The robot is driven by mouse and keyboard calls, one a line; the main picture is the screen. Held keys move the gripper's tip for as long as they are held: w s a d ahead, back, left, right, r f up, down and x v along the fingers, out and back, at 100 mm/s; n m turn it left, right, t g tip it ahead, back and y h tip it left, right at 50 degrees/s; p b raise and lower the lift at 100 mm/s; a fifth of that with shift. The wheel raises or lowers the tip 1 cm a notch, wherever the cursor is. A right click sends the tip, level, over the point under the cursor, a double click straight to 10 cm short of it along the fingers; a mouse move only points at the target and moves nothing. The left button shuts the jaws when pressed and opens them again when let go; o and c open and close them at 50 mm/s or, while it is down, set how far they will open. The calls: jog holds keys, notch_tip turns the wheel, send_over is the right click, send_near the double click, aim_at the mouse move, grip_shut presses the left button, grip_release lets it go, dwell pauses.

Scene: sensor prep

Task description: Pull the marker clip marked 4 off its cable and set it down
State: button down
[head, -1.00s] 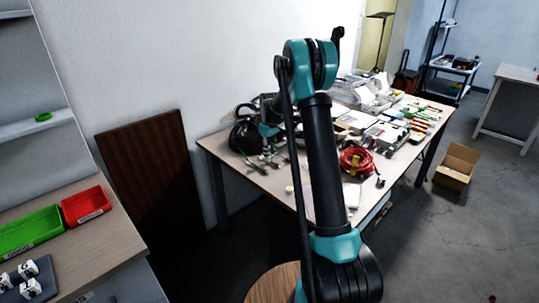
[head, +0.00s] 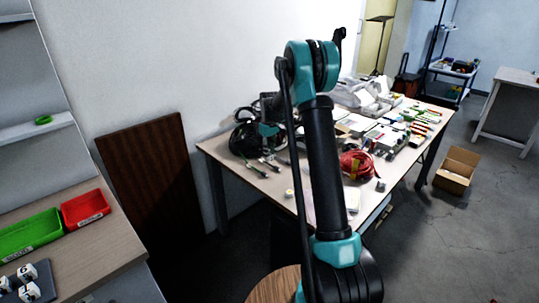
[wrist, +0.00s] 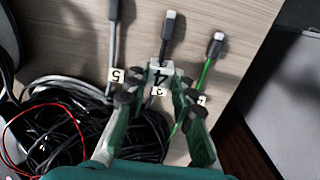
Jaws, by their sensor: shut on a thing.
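The marker clip marked 4 (wrist: 160,77) is a small white tag between the fingertips of my gripper (wrist: 160,86) in the wrist view. The gripper is shut on it. The clip looks larger than its neighbours and lies over the line of a dark cable (wrist: 164,47); I cannot tell if it still touches a cable. A white clip marked 3 (wrist: 157,92) shows just below it. A clip marked 5 (wrist: 115,75) sits on a grey cable to the left. Another small tag (wrist: 201,100), partly hidden, sits by a green cable (wrist: 205,75). In the head view my arm hides much of this area.
A black cable coil (wrist: 75,130) lies at lower left in the wrist view. Bare tabletop (wrist: 240,20) shows at upper right, ending at an edge. In the head view, a red cable coil (head: 356,166) and several parts crowd the table. A cardboard box (head: 455,170) stands on the floor.

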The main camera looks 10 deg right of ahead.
jog(key=shift+r, duration=1.05)
jog(key=shift+s, duration=0.1)
dwell(0.3)
